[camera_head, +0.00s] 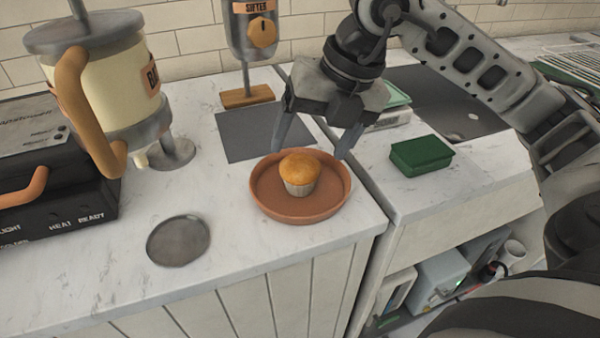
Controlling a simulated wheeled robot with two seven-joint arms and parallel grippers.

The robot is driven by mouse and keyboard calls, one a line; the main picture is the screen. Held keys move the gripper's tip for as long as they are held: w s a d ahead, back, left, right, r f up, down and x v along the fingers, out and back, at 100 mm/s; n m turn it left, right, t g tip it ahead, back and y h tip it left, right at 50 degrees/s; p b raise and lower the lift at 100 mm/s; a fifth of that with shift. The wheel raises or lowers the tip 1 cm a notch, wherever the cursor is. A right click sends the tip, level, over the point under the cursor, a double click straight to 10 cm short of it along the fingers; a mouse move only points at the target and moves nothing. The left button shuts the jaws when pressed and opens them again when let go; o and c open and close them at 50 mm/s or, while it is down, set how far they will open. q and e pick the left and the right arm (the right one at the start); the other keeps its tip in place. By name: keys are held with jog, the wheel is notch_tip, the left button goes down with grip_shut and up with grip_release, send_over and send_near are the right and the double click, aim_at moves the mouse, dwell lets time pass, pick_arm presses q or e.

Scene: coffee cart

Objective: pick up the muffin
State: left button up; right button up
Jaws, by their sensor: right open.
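The muffin (299,172) has a golden top and a pale paper cup. It stands upright in a round terracotta dish (262,206) near the front edge of the marble counter. My right gripper (312,150) is open and points down. Its two fingers are spread wide, one to each side of the muffin in the picture, with their tips around the dish's far rim. It holds nothing. I cannot tell whether a fingertip touches the dish. My left gripper is not in view.
A round grey metal disc (178,240) lies left of the dish. A cream dispenser (105,85) and a black machine (60,165) stand at the left. A sifter (250,30) stands behind a dark mat (235,135). A green box (421,155) sits on the right counter.

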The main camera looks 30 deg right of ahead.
aim_at(304, 161)
jog(key=x, duration=0.5)
jog(key=shift+s+a, duration=0.1)
jog(key=shift+s, duration=0.15)
jog(key=c, duration=1.1)
jog(key=shift+r, duration=0.15)
